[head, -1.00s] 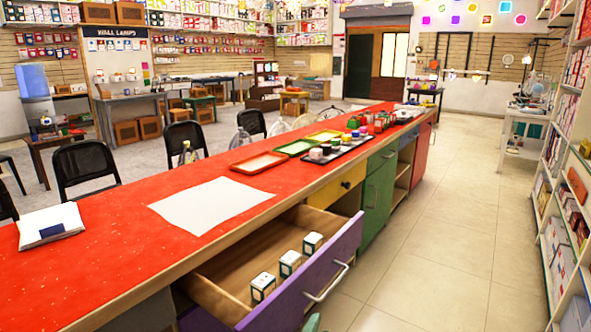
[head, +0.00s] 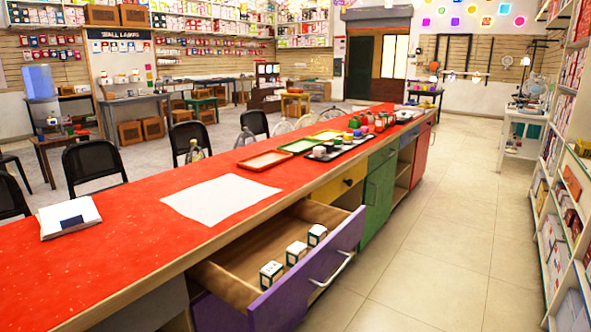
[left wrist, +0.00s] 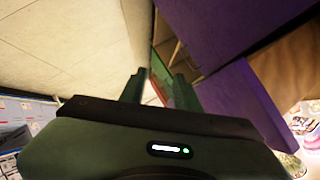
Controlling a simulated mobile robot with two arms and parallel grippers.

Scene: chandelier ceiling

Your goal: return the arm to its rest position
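My left gripper (left wrist: 158,82) shows only in the left wrist view. Its two dark green fingers stand apart with nothing between them, beside the purple drawer front. The purple drawer (head: 318,273) in the long red-topped counter (head: 110,250) stands open in the head view. Three small white and dark boxes (head: 271,274) stand in a row inside it. Neither gripper shows in the head view, and my right gripper is in no view.
A white sheet (head: 220,200) and a white packet (head: 68,217) lie on the counter. Trays (head: 265,160) and paint pots stand farther along it. The tiled aisle (head: 440,240) is clear, with stocked shelves (head: 565,180) along its right side.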

